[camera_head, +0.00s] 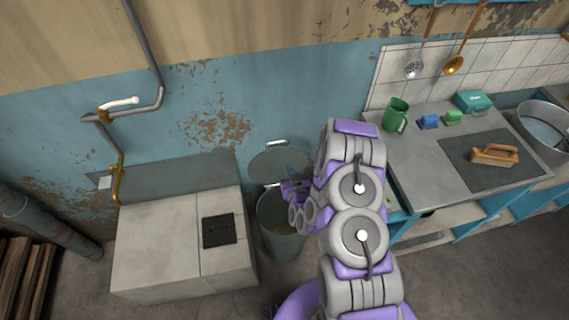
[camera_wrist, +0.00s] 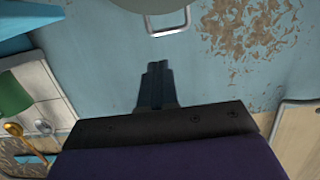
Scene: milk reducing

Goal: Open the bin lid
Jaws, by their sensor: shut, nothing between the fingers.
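The grey metal bin (camera_head: 284,245) stands on the floor between the white cabinet and the counter. Its round lid (camera_head: 268,164) is raised and tilted back toward the blue wall, and the bin's mouth shows below it. The lid's handle (camera_head: 277,143) is at its upper edge. In the wrist view, a part of the lid (camera_wrist: 135,4) and the handle (camera_wrist: 168,31) show at the top edge. My gripper (camera_wrist: 157,66) is shut and empty, with its fingertips apart from the handle in the picture. In the head view, my gripper (camera_head: 291,172) is in front of the lid, and my arm hides part of the bin's right side.
The white cabinet (camera_head: 155,245) stands left of the bin. To the right, the counter (camera_head: 415,150) carries a green mug (camera_head: 394,115), sponges, a teal box and a wooden-handled brush (camera_head: 495,154). A pipe (camera_head: 145,60) runs along the wall. Floor is clear in front.

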